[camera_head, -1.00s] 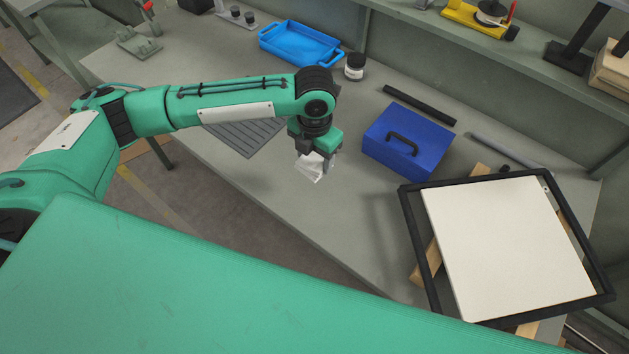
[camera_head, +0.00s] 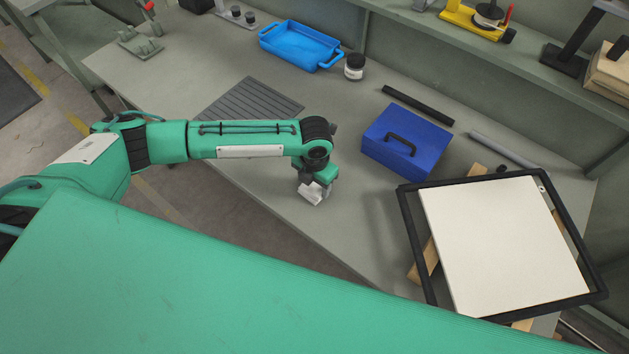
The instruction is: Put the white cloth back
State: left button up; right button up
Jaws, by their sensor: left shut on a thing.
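The white cloth (camera_head: 311,195) is a small crumpled piece under my left gripper (camera_head: 313,186). My left gripper is shut on it, near the front edge of the grey workbench and left of the blue box. I cannot tell whether the cloth touches the bench top. The fingers partly hide the cloth. My right gripper is not in view.
A blue box with a black handle (camera_head: 407,142) stands right of my left gripper. A black frame with a white panel (camera_head: 505,245) lies at the right. A grey ribbed mat (camera_head: 250,98), blue tray (camera_head: 300,45) and jar (camera_head: 354,67) are farther back. Bench between gripper and mat is clear.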

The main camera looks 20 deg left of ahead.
aim_at(314, 184)
pick_arm(q)
jog(key=o, duration=0.9)
jog(key=shift+f, duration=0.1)
jog(key=shift+o, duration=0.2)
notch_tip(314, 184, up, 12)
jog(key=b, duration=0.1)
jog(key=shift+b, duration=0.4)
